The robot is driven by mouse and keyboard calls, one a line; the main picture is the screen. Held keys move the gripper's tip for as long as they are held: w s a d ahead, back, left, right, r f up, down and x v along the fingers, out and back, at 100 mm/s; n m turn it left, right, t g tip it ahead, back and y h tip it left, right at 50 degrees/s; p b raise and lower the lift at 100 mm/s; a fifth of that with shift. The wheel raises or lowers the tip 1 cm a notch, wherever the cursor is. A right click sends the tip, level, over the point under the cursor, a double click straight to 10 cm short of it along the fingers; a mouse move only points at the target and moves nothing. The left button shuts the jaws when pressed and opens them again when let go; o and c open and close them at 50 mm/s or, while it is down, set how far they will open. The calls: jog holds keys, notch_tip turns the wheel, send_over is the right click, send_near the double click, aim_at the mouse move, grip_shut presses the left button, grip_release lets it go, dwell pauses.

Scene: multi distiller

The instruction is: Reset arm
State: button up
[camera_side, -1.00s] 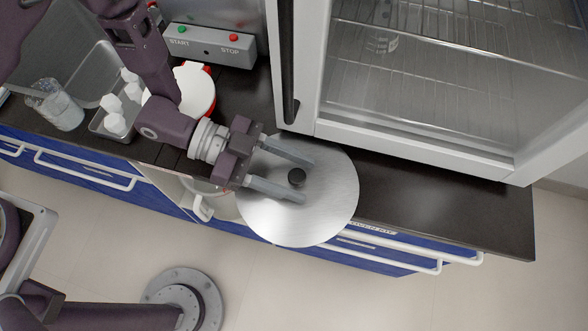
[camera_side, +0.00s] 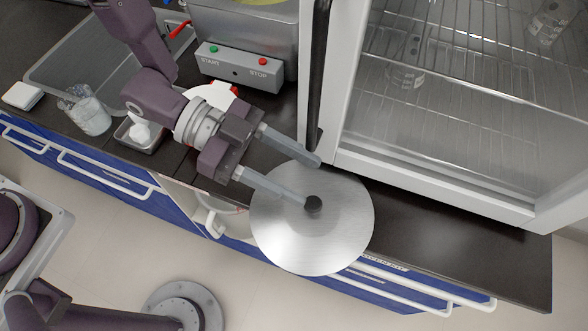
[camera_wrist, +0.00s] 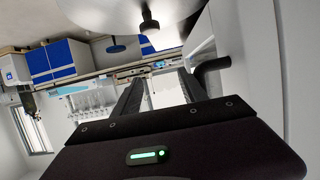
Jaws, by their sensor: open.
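My gripper (camera_side: 310,182) is open and empty, with its two grey fingers pointing right and slightly down in the side view. A round metal lid (camera_side: 285,245) with a black knob (camera_side: 313,204) is below and beyond the fingers. The lower fingertip overlaps the knob's edge in the picture; I cannot tell whether they touch. In the wrist view my gripper (camera_wrist: 160,80) shows its fingers apart with nothing between them. The lid (camera_wrist: 100,15) and its knob (camera_wrist: 149,22) show at the top there, outside the fingers.
A glass-fronted oven-like cabinet (camera_side: 440,130) stands right of my gripper on the dark counter (camera_side: 470,260). A control box (camera_side: 232,63) with START and STOP buttons is behind my wrist. A glass beaker (camera_side: 88,112) and a small tray (camera_side: 140,135) are at left.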

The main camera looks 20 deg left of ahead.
jog(key=s+a+f+y, duration=0.1)
jog(key=s+a+y, duration=0.3)
jog(key=a, duration=0.5)
jog(key=w+a+r+n+t+y, duration=0.1)
jog(key=w+a+r+t+y, duration=0.1)
jog(key=w+a, duration=0.1)
jog(key=w+a+r+n+t+y, duration=0.1)
jog(key=w+a+n+t+y, duration=0.1)
jog(key=a, duration=0.3)
jog(key=w+a+r+n+t+y, duration=0.1)
jog(key=w+a+r+t+y, duration=0.1)
jog(key=w+a, duration=0.2)
jog(key=shift+w+a+r, duration=0.3)
jog(key=shift+w+a, duration=0.05)
jog(key=s+a+r+n+t+y, duration=0.1)
jog(key=s+a+r+n+y, duration=0.1)
jog(key=a+r+n+y, duration=0.5)
jog(key=s+a+r+n+h, duration=0.1)
jog(key=s+r+n, duration=0.2)
jog(key=s, duration=0.4)
jog(key=s+a+r+n+g+h, duration=0.1)
jog(key=s+a+r+n+h, duration=0.1)
jog(key=s, duration=0.5)
jog(key=shift+r+n, duration=0.5)
jog(key=shift+n, duration=0.5)
